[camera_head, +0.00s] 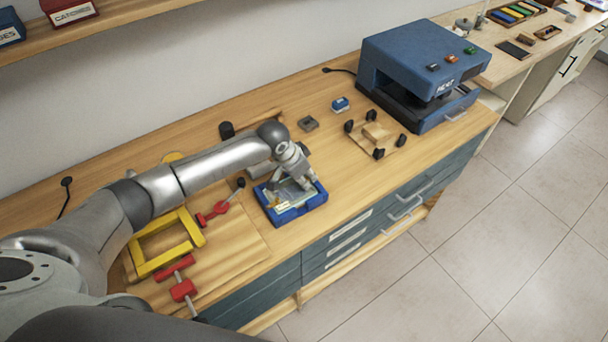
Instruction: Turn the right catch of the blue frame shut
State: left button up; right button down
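The blue frame (295,213) lies flat on the wooden bench, a shallow blue tray-like piece with a pale, printed sheet (287,192) inside. My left arm reaches in from the left, and my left gripper (304,184) points down over the back right part of the frame. Whether its fingers touch the frame or a catch cannot be told. The gripper hides that part, and the right catch cannot be made out. Whether the fingers are open or shut is too small to tell. My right gripper is not in view.
A yellow frame (150,265) and red clamps (183,289) lie left of the blue frame. A wooden block (375,132) among black knobs, a small blue item (340,104) and a large blue machine (415,60) stand to the right. Drawers (350,235) are below the front edge.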

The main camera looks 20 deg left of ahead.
pick_arm(q)
grip_shut()
jog(key=shift+a+m, duration=0.15)
jog(key=shift+m, duration=0.25)
jog(key=shift+w+a+f+m+g+h+b, duration=0.15)
jog(key=shift+a+m+g+h+b, duration=0.1)
jog(key=shift+m+b, duration=0.25)
jog(key=shift+w+a+r+m+g+h+b, duration=0.15)
jog(key=shift+m+h+b, duration=0.1)
jog(key=shift+m, duration=0.45)
jog(key=shift+w+a+f+m+g+h+b, duration=0.1)
jog(key=shift+a+m+g+h+b, duration=0.05)
jog(key=shift+m+b, duration=0.4)
jog(key=shift+w+a+m+g+h+b, duration=0.15)
jog(key=shift+m+b, duration=0.25)
jog(key=shift+m, duration=0.25)
jog(key=shift+m+b, duration=0.3)
jog(key=shift+m, duration=0.1)
jog(key=shift+o, duration=1.8)
grip_release()
jog(key=shift+g, duration=0.3)
